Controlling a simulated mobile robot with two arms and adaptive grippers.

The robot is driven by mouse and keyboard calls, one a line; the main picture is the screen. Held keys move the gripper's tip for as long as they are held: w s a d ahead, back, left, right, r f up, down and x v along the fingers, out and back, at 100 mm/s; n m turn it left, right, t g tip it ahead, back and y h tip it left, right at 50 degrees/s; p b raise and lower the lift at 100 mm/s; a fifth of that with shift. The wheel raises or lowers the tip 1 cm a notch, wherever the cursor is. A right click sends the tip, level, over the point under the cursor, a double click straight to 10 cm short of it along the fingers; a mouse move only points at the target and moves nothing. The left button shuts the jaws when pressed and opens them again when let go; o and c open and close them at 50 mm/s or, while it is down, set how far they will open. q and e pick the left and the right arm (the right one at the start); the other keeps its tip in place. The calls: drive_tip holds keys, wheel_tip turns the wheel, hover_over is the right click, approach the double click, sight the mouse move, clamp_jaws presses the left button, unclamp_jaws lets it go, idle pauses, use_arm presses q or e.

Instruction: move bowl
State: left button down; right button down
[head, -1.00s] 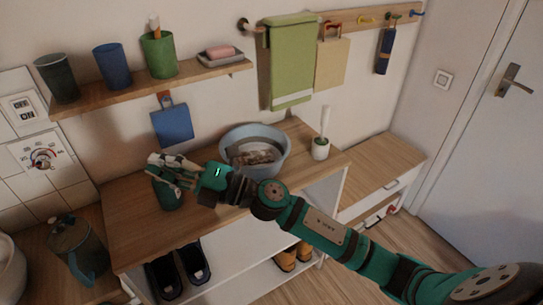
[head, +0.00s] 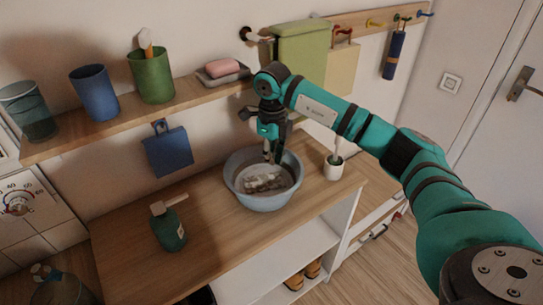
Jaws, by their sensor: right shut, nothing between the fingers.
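A light blue-grey bowl (head: 264,203) stands upright on the wooden counter in the head view. Something greyish and patterned (head: 266,181) lies inside it; I cannot tell what it is. My right gripper (head: 272,157) points down over the back part of the bowl. Its fingers are shut and hold nothing. I cannot tell whether the fingertips touch the bowl's inner wall. My left gripper is not in the picture.
A green pump bottle (head: 170,232) stands left on the counter (head: 215,225). A brush in a white holder (head: 333,167) stands just right of the bowl. Above, a shelf (head: 130,117) holds cups and a soap dish (head: 222,72).

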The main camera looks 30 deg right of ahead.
sight(271, 183)
drive_tip(key=f, duration=0.2)
drive_tip(key=f+p, duration=0.1)
drive_tip(key=f, duration=0.5)
drive_tip(key=shift+w, duration=0.25)
drive_tip(key=s+p, duration=0.1)
drive_tip(key=s+d+p, duration=0.1)
drive_tip(key=s, duration=0.1)
drive_tip(key=shift+s+d+r, duration=0.1)
drive_tip(key=shift+d, duration=0.05)
drive_tip(key=shift+s+d, duration=0.2)
drive_tip(key=shift+s, duration=0.05)
drive_tip(key=s, duration=0.1)
drive_tip(key=s+d, duration=0.2)
drive_tip(key=s, duration=0.1)
drive_tip(key=shift+s, duration=0.1)
drive_tip(key=shift+a, duration=0.1)
